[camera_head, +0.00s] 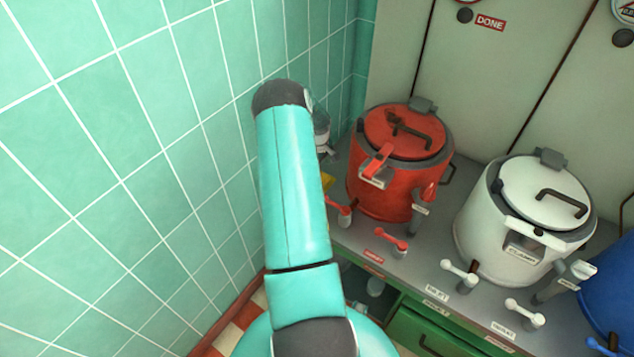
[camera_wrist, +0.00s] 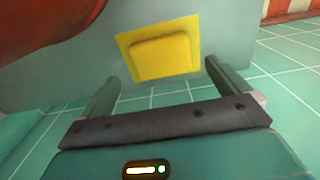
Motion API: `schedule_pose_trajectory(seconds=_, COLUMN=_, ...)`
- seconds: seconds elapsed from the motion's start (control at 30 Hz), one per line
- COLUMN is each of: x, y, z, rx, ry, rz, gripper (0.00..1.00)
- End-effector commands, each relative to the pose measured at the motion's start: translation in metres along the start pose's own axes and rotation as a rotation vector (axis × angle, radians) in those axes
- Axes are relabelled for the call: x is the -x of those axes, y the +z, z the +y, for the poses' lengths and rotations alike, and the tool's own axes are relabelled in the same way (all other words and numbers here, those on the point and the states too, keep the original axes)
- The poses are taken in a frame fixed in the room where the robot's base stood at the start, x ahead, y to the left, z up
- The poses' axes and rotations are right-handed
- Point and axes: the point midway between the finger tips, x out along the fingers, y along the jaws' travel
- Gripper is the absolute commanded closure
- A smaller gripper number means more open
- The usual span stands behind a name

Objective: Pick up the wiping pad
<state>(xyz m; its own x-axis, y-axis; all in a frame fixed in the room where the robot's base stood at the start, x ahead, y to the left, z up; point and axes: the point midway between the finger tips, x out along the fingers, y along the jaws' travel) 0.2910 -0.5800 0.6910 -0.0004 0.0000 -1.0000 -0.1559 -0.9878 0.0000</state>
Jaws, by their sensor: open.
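The wiping pad (camera_wrist: 160,56) is a yellow block on a flat yellow base, lying on the grey counter (camera_wrist: 75,75) in the wrist view. In the head view only a small yellow piece of it (camera_head: 327,183) shows beside my arm; the rest is hidden. My gripper (camera_wrist: 161,71) is open and empty in the wrist view. Its two fingers point toward the pad, one toward each side, and the pad shows beyond the tips. I cannot tell the exact gap. My gripper is hidden behind my arm in the head view.
A red kettle (camera_head: 372,191) stands on the counter close to the pad; its red side (camera_wrist: 40,25) fills the wrist view's upper left. A white kettle (camera_head: 487,231) and a blue one (camera_head: 612,290) stand further right. Small levers line the counter's front. A tiled wall (camera_head: 120,150) is at left.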

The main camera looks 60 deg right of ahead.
Motion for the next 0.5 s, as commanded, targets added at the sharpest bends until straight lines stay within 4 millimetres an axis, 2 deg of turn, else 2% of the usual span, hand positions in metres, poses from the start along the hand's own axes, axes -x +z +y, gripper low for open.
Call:
schedule_pose_trajectory(seconds=0.17, x=-0.014, y=0.000, z=-0.001, rx=-0.001, ry=-0.002, rz=-0.001, gripper=0.00)
schedule_pose_trajectory(seconds=0.4, x=-0.049, y=-0.002, z=-0.001, rx=-0.001, ry=0.000, rz=-0.001, gripper=0.00)
schedule_pose_trajectory(seconds=0.5, x=-0.056, y=-0.002, z=-0.001, rx=0.000, ry=0.000, rz=0.000, gripper=0.00)
